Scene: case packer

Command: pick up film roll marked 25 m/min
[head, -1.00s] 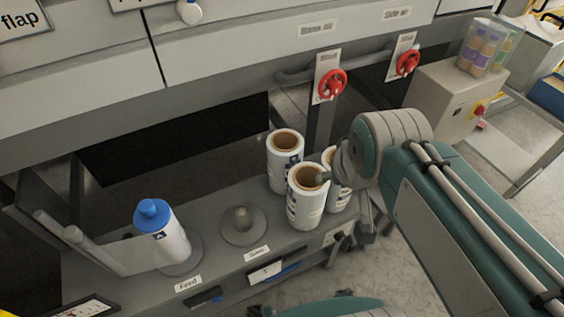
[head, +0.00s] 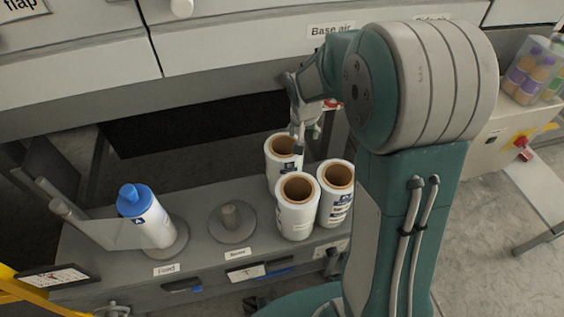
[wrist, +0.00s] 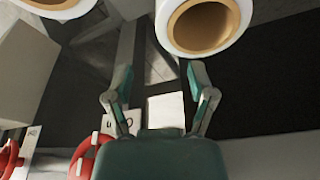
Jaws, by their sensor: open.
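Three white film rolls with brown cores stand upright at the right end of the grey shelf: a back roll (head: 281,171), a front roll (head: 297,216) and a right roll (head: 335,200). Their print is too small to read, so I cannot tell which is marked 25 m/min. My gripper (head: 301,135) is above the back roll's top and partly covers it. In the wrist view my gripper (wrist: 160,75) is open, with nothing between its fingers. One roll (wrist: 243,12) shows its open core just beyond the fingertips; another roll (wrist: 55,8) is at the top left.
The grey shelf (head: 200,205) also holds a blue-capped white roll (head: 150,220) on the Feed disc and an empty spindle disc (head: 231,222). The machine's panel overhangs behind. Red valve handles (wrist: 88,155) are close beside my gripper. A clear tub of bottles (head: 535,75) stands at right.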

